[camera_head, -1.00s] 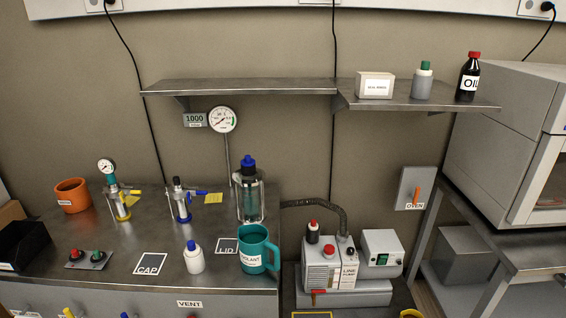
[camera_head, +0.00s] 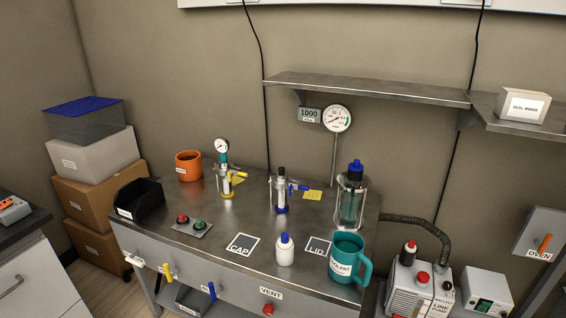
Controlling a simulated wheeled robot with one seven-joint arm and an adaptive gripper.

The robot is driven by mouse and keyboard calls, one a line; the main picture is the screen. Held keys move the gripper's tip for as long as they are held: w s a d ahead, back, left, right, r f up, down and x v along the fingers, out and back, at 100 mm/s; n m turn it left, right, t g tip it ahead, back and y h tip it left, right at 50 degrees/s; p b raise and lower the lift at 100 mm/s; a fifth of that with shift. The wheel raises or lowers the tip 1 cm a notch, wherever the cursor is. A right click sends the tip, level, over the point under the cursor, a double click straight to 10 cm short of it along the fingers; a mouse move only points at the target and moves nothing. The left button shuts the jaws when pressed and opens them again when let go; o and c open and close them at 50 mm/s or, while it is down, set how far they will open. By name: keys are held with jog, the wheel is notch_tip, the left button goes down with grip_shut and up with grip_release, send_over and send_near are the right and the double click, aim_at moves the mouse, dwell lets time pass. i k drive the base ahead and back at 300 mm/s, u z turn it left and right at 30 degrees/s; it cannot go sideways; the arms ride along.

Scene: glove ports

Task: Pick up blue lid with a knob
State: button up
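The blue lid with a knob (camera_head: 356,167) sits on top of a clear glass vessel (camera_head: 350,202) held in a metal frame. The vessel stands upright at the back right of the steel bench. Below the blue part there is a dark band. My gripper is not in view.
A teal mug (camera_head: 346,258) stands in front of the vessel, beside the marked LID square (camera_head: 318,246). A white bottle with a blue cap (camera_head: 285,250) is left of it, near the CAP square (camera_head: 243,245). A valve assembly (camera_head: 281,190) stands left of the vessel. A shelf (camera_head: 370,89) hangs above.

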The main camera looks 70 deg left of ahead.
aim_at(356, 166)
jog(key=u, duration=1.8)
